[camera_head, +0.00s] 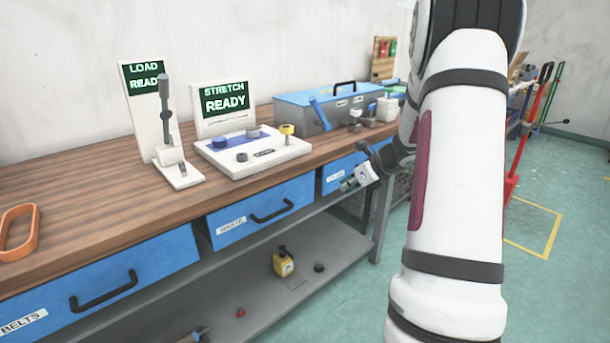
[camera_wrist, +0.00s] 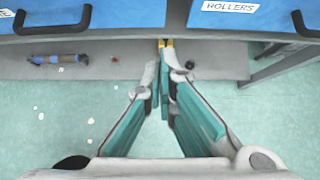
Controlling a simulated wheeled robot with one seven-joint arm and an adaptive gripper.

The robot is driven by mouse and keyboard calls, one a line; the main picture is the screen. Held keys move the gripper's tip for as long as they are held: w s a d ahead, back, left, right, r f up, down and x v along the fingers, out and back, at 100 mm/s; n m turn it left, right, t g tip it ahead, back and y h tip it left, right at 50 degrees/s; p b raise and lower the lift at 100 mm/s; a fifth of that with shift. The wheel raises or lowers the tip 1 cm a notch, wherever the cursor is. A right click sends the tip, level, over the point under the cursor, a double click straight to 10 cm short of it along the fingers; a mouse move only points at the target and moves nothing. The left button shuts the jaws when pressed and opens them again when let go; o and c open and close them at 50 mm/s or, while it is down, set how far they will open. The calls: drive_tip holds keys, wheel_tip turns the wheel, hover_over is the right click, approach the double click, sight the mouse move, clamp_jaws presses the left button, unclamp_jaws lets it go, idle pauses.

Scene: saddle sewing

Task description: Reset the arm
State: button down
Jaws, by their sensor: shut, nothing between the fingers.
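My arm stands on the right side of the head view. My gripper (camera_head: 358,180) is beside the front of the workbench, level with the drawers and below the bench top. In the wrist view my gripper (camera_wrist: 165,50) points toward the bench front, with its fingertips together and nothing between them. The fingertips appear in front of the gap between two blue drawers, over the lower shelf. I cannot tell whether they touch the bench.
The wooden bench top (camera_head: 70,187) carries a LOAD READY stand (camera_head: 150,120), a STRETCH READY panel (camera_head: 225,105), a blue toolbox (camera_head: 325,108) and an orange belt (camera_head: 18,232). The lower shelf (camera_head: 320,255) holds a yellow bottle (camera_head: 283,262).

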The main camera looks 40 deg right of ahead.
drive_tip(key=s+a+r+n+g+y, duration=0.15)
drive_tip(key=a+r+n, duration=0.3)
drive_tip(key=a, duration=0.55)
drive_tip(key=s+a+r+n+g+y, duration=0.1)
drive_tip(key=s+a+r+n, duration=0.1)
drive_tip(key=a+r+n, duration=0.5)
drive_tip(key=s+a+r+n+g+y, duration=0.15)
drive_tip(key=a+n, duration=0.35)
drive_tip(key=a, duration=0.7)
drive_tip(key=s+a+r+n+g+h, duration=0.1)
drive_tip(key=s+a+n+g, duration=0.2)
drive_tip(key=s+a+n, duration=0.95)
drive_tip(key=s+d+f+n+g+h, duration=0.1)
drive_tip(key=s+n+h, duration=0.15)
drive_tip(key=s, duration=0.45)
drive_tip(key=s+d+f+n+h, duration=0.1)
drive_tip(key=s+n, duration=0.3)
drive_tip(key=s, duration=0.4)
wheel_tip(320, 180, up, 19)
drive_tip(key=t+p, duration=0.3)
drive_tip(key=p, duration=1.4)
drive_tip(key=shift+s+d, duration=0.15)
drive_tip(key=shift+d, duration=0.1)
drive_tip(key=shift+f, duration=0.1)
